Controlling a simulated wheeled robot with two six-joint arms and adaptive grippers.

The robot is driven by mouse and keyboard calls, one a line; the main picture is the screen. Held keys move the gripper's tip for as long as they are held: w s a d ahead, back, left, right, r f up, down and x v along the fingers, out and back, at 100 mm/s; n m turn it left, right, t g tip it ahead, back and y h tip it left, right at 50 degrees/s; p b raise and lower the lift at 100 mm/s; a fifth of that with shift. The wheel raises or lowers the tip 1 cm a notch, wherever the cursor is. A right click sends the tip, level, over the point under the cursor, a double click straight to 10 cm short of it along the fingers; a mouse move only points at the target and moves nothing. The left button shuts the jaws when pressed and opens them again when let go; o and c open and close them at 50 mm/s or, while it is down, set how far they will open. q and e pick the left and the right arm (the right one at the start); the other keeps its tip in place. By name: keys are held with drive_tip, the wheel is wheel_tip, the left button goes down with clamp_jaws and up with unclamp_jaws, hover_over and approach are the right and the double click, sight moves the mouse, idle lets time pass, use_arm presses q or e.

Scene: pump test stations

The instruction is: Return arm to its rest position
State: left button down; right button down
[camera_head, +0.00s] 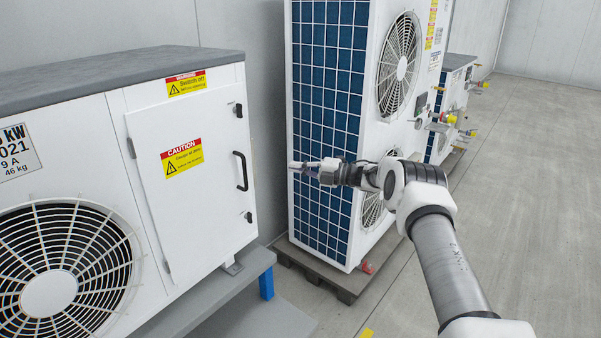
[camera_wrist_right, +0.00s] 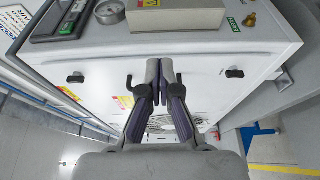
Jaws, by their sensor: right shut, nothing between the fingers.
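My right arm comes in from the lower right in the head view, and its gripper (camera_head: 298,166) points left, in front of the blue grid side of the tall pump unit (camera_head: 327,80). In the right wrist view the fingers of this gripper (camera_wrist_right: 160,66) are together at the tips, with nothing between them. Beyond them in that view is the white front panel of a unit (camera_wrist_right: 215,65) with dark latches. I cannot tell whether the fingers touch it. My left gripper is not in view.
A white unit (camera_head: 225,200) with a closed door, a black handle (camera_head: 240,171) and caution labels stands at the left on a grey stand (camera_head: 200,300). More units (camera_head: 455,95) with valves stand behind. The floor (camera_head: 530,200) at the right is clear.

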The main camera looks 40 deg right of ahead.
drive_tip(key=a+f+m+h+p, duration=0.1)
drive_tip(key=a+f+m+h, duration=0.2)
drive_tip(key=a+f+m, duration=0.9)
drive_tip(key=s+a+f+m+g+h, duration=0.2)
drive_tip(key=s+a+f+m+g, duration=0.15)
drive_tip(key=s+a+f, duration=0.55)
drive_tip(key=s+a+f+m+g+h, duration=0.1)
drive_tip(key=s+a+f+m+g, duration=0.1)
drive_tip(key=s+a+f, duration=0.3)
drive_tip(key=s+a+f+m+g+h+p, duration=0.1)
drive_tip(key=s+f+m+g, duration=0.1)
drive_tip(key=s, duration=0.5)
drive_tip(key=s+a+f+m+g, duration=0.1)
drive_tip(key=s+a+f+m, duration=0.1)
drive_tip(key=s+a+f, duration=0.3)
drive_tip(key=s+d+r+m+g+h, duration=0.1)
drive_tip(key=s+g, duration=0.2)
drive_tip(key=s, duration=0.8)
drive_tip(key=s+d+r+m+g+h, duration=0.1)
drive_tip(key=s+r+m+g, duration=0.1)
drive_tip(key=s, duration=0.9)
drive_tip(key=shift+s+g+h+p, duration=0.15)
drive_tip(key=shift+g+h+p, duration=0.25)
drive_tip(key=shift+g, duration=0.35)
drive_tip(key=shift+m, duration=0.25)
